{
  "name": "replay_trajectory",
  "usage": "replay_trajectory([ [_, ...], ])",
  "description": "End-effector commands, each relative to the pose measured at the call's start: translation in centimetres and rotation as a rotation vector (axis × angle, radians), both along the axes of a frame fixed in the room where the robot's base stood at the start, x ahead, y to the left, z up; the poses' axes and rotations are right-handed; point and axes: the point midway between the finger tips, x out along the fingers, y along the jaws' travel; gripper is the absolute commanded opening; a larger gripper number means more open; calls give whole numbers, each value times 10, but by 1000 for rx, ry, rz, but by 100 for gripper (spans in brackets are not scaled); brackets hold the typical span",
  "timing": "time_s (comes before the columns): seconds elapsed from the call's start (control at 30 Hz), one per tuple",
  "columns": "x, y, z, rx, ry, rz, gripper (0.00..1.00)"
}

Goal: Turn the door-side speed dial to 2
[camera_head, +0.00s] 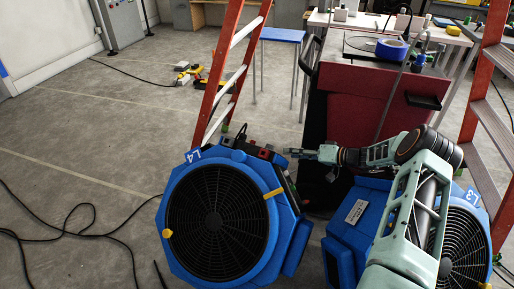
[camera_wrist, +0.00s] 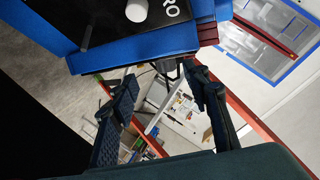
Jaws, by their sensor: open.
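Two blue fans stand on the floor in the head view, one marked L4 (camera_head: 193,155) at the middle and one marked L3 (camera_head: 472,198) at the right. A dark control strip with a small red part (camera_head: 263,153) runs along the top of L4; no dial setting is readable there. My gripper (camera_head: 297,153) is just right of this strip. In the wrist view my gripper (camera_wrist: 160,88) is open, with nothing between its fingers. Above the fingers is a blue housing (camera_wrist: 130,60) with a black panel and a white round knob (camera_wrist: 137,10). The knob's markings are cut off.
A red-orange ladder (camera_head: 233,60) stands behind L4, and another ladder (camera_head: 490,110) is at the right. Black cables (camera_head: 75,228) lie on the floor at left. The floor at upper left is mostly clear.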

Motion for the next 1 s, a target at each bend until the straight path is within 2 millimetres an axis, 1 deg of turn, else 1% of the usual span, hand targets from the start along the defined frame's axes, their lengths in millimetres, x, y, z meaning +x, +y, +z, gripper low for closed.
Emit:
replay_trajectory([
  [0.03, 3, -5, 4, 36, -11, -21, 43],
  [0.1, 6, -8, 8, 65, -22, -38, 43],
  [0.2, 11, -4, 9, 79, -27, -45, 43],
  [0.33, 21, 11, 3, 77, -26, -41, 43],
  [0.5, 40, 37, -8, 75, -26, -41, 43],
  [0.7, 59, 62, -16, 73, -26, -41, 43],
  [0.8, 65, 69, -18, 73, -25, -42, 43],
  [1.0, 69, 75, -19, 74, -24, -43, 43],
])
